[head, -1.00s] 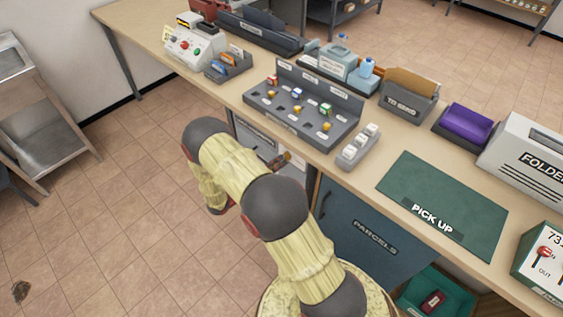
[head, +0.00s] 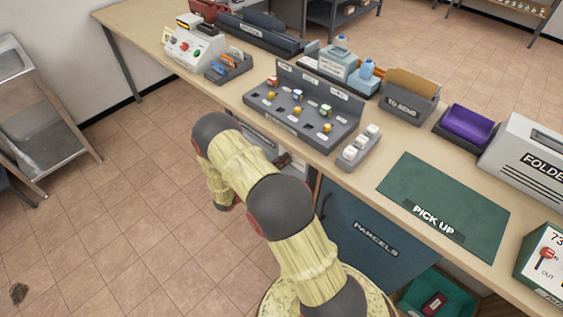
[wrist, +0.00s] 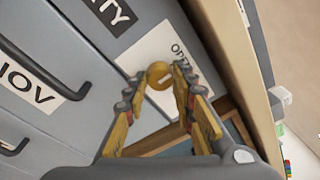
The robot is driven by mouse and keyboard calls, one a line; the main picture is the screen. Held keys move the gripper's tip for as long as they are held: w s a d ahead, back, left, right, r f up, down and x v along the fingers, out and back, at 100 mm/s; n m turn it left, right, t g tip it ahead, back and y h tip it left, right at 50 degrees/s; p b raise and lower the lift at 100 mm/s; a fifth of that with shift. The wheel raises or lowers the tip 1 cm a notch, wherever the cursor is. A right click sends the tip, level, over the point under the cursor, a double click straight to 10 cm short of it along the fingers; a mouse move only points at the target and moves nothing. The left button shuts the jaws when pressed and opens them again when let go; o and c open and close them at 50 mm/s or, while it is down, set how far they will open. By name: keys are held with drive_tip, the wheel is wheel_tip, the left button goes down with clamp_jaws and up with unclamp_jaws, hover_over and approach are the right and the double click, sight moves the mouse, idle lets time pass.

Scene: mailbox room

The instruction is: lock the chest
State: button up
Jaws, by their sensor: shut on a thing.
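The chest (wrist: 75,50) is a grey drawer unit under the counter, with dark handles and labelled drawer fronts. It also shows partly behind my arm in the head view (head: 293,168). In the wrist view a round brass lock piece (wrist: 158,73) sits on its front by a white label (wrist: 148,47) whose visible letters begin "OP". My gripper (wrist: 158,84) has its two yellow fingers closed in on either side of the brass piece, gripping it. The lower side of the piece and the exact finger contact are hard to make out. In the head view my arm mostly hides the gripper.
The counter edge (wrist: 238,65) runs close along the right of my gripper. A blue parcels cabinet (head: 365,238) stands right of the chest. The floor at left is open.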

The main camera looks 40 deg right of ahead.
clamp_jaws()
drive_tip(key=m, duration=0.6)
drive_tip(key=m+t+y+p, duration=0.1)
drive_tip(key=m, duration=0.5)
drive_tip(key=shift+r, duration=0.1)
drive_tip(key=shift+s+m+t+b, duration=0.1)
drive_tip(key=shift+m+t+b, duration=0.45)
drive_tip(key=shift+m, duration=1.75)
drive_tip(key=o, duration=0.6)
unclamp_jaws()
